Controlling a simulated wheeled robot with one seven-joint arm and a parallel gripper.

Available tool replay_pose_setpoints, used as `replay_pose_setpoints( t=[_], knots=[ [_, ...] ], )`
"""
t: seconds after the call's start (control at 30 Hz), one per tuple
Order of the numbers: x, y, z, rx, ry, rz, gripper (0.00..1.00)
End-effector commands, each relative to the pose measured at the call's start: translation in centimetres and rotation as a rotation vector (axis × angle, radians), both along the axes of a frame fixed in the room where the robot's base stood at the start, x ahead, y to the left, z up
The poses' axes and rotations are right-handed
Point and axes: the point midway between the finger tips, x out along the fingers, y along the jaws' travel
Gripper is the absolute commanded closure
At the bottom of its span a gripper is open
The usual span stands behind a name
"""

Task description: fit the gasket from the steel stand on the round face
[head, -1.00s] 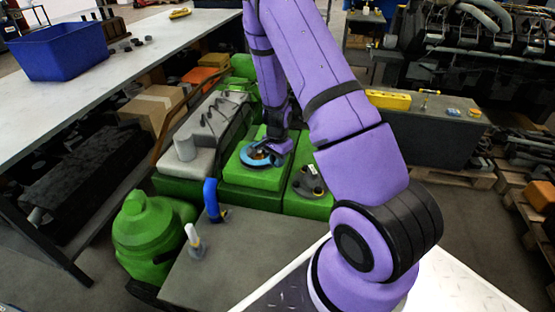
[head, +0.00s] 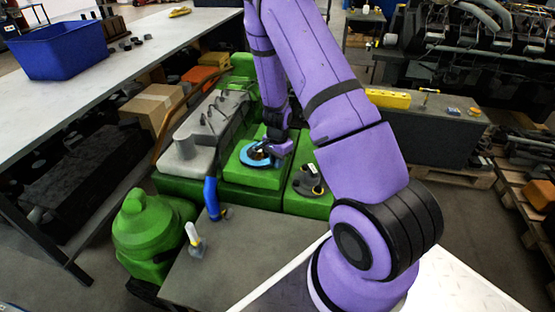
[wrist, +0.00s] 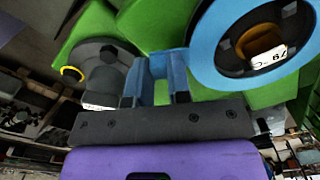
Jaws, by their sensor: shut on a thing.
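The gasket is a blue ring (head: 246,157) on top of the green engine block in the head view. It fills the upper right of the wrist view (wrist: 207,52). Through its opening show a dark round face (wrist: 237,60) and an orange-brown part with a white label. My gripper (wrist: 155,92) is shut on a blue piece beside the ring, which looks like the gasket's tab. In the head view my gripper (head: 279,148) is at the ring's right side. The ring lies over or around the round face; I cannot tell whether it is seated flat.
A dark round flange (head: 306,183) stands on the green block to the right. A grey cover (head: 190,148) lies to the left. The grey table (head: 250,250) in front bears a blue curved piece (head: 211,197) and a white-yellow piece (head: 194,240). A green rounded housing (head: 146,228) stands at lower left.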

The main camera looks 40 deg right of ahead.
Motion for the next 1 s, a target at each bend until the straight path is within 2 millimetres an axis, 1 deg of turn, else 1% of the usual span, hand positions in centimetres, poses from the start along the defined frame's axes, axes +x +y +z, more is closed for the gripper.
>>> replay_pose_setpoints(
  t=[0.53,1.0],
  knots=[
    [-0.01,0.01,-0.97,0.0,0.0,0.0,1.0],
    [0.01,0.02,-0.91,0.0,0.0,0.0,1.0]
  ],
)
